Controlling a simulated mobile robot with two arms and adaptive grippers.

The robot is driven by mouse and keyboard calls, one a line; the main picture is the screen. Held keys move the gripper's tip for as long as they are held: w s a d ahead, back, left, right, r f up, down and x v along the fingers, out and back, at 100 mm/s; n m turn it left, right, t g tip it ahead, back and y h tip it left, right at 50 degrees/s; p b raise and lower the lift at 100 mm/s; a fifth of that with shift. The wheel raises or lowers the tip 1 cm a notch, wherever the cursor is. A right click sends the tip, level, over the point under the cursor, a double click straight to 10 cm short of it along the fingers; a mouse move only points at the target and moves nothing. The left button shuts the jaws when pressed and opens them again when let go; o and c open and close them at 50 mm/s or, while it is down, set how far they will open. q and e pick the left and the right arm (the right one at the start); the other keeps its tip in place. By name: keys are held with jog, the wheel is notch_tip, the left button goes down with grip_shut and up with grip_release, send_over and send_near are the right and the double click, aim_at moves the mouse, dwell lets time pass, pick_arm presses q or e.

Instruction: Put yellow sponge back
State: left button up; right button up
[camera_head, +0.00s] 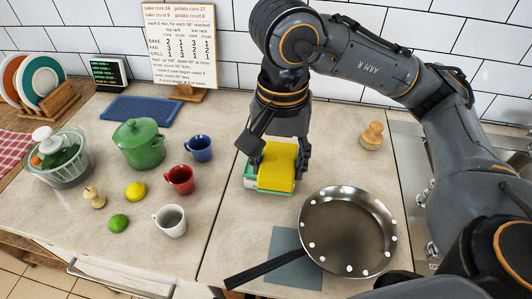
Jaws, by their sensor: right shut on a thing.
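The yellow sponge (278,167) is between the fingers of my right gripper (276,160), which is shut on it from above. The sponge is upright and tilted, just above or touching a low green and white holder (251,183) on the counter. The sponge hides much of this holder, so I cannot tell whether it rests in it. My left gripper is not in view.
A frying pan (347,230) lies in front of the sponge, its handle over a grey-blue mat (290,262). A wooden stamp-like object (372,136) stands to the right. Cups, including a blue one (198,148), and a green pot (139,144) stand left.

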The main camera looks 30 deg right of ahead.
aim_at(278, 143)
jog(key=w, duration=0.1)
jog(key=w+d+f, duration=0.1)
jog(key=w+p, duration=0.1)
jog(key=shift+w+d+f, duration=0.35)
jog(key=shift+d, duration=0.05)
jog(key=w+d+f, duration=0.1)
jog(key=w+f, duration=0.1)
jog(key=w+d+f+p, duration=0.1)
jog(key=w+f, duration=0.1)
jog(key=w, duration=0.1)
jog(key=w+d+f, duration=0.1)
jog(key=w+f, duration=0.1)
jog(key=shift+w+f+p, duration=0.2)
jog(key=shift+f+p, duration=0.1)
jog(key=shift+p, duration=0.1)
jog(key=shift+w+d+f, duration=0.2)
jog(key=shift+w+f, duration=0.1)
jog(key=shift+f, duration=0.1)
notch_tip(278, 143, down, 3)
jog(key=shift+w+f+p, duration=0.15)
jog(key=shift+p, duration=0.25)
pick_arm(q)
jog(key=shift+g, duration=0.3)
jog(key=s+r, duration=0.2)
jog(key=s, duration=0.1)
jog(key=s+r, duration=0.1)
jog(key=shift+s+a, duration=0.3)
pick_arm(e)
jog(key=shift+f, duration=0.1)
